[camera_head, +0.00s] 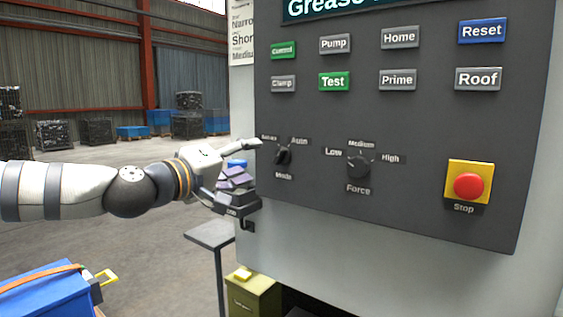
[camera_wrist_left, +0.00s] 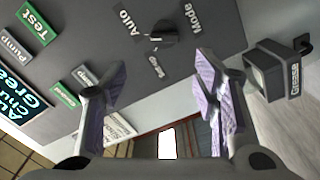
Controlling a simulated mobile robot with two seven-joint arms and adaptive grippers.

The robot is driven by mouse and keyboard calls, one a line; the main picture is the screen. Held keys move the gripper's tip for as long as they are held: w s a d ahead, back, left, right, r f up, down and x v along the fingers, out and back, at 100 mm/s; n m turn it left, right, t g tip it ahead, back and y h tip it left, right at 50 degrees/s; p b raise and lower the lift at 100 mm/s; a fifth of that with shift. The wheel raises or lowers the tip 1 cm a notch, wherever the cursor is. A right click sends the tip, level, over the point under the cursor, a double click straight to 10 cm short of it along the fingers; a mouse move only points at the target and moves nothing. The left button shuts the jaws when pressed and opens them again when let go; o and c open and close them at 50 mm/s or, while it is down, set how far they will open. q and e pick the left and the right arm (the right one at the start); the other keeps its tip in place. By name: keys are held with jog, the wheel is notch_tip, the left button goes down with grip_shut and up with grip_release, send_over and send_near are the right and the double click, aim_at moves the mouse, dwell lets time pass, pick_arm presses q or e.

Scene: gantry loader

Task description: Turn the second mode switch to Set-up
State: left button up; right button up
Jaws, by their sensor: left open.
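The mode switch (camera_head: 283,155) is a small black rotary knob low on the left of the dark grey panel, with "Mode" under it and "Auto" at its upper right. My left gripper (camera_head: 246,164) is open and empty at the panel's left edge, just left of the knob. In the left wrist view the knob (camera_wrist_left: 160,36) lies beyond the two purple-padded fingers (camera_wrist_left: 158,88), apart from them. I cannot tell exactly which label its pointer faces. My right gripper is out of view.
The Force knob (camera_head: 358,167) is right of the mode switch, and the red stop button (camera_head: 468,186) farther right. Push buttons, such as Test (camera_head: 334,81), line the panel above. A dark box marked Grease (camera_wrist_left: 275,72) juts out beside my fingers. A small grey stand (camera_head: 210,235) is below.

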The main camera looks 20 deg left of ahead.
aim_at(280, 156)
pick_arm(q)
jog(key=x, duration=0.5)
jog(key=f+b+x, duration=0.1)
jog(key=x, duration=0.2)
jog(key=shift+w+f, duration=0.1)
jog(key=shift+w+d+r, duration=0.2)
jog(key=shift+w+d, duration=0.1)
jog(key=shift+w, duration=0.3)
jog(key=c, duration=1.2)
